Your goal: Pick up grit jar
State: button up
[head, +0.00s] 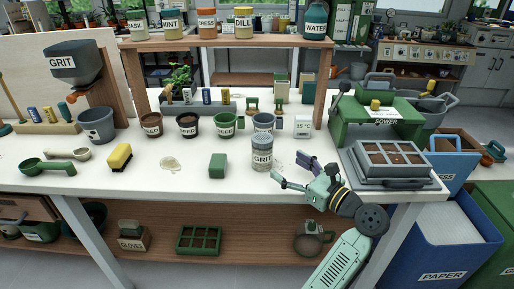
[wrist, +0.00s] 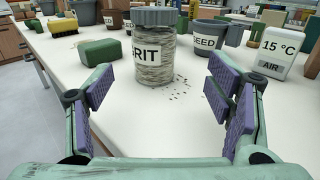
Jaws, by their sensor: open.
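The grit jar (head: 262,155) is a clear jar of grey grit with a grey-blue lid and a GRIT label. It stands upright on the white table near the front edge. It also shows in the wrist view (wrist: 154,50), upright, beyond the fingertips and roughly between them. My gripper (head: 291,172) is open and empty, just right of and in front of the jar. In the wrist view my gripper (wrist: 160,90) shows two purple-padded fingers spread wide. They are apart from the jar.
A green block (head: 218,166) lies left of the jar. A SEED pot (wrist: 207,37) and a 15 °C AIR display (head: 302,127) stand behind it. A seed tray (head: 388,180) and green sower (head: 380,118) are at right. Grit specks lie beside the jar. The table front is clear.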

aim_at(270, 157)
jog(key=x, duration=0.5)
jog(key=shift+p, duration=0.4)
jog(key=x, duration=0.1)
jog(key=p+x, duration=0.1)
jog(key=x, duration=0.3)
jog(key=shift+s+a+p, duration=0.3)
jog(key=shift+a, duration=0.05)
jog(key=shift+w+a, duration=0.15)
jog(key=shift+w, duration=0.05)
jog(key=shift+c, duration=0.3)
jog(key=c, duration=1.3)
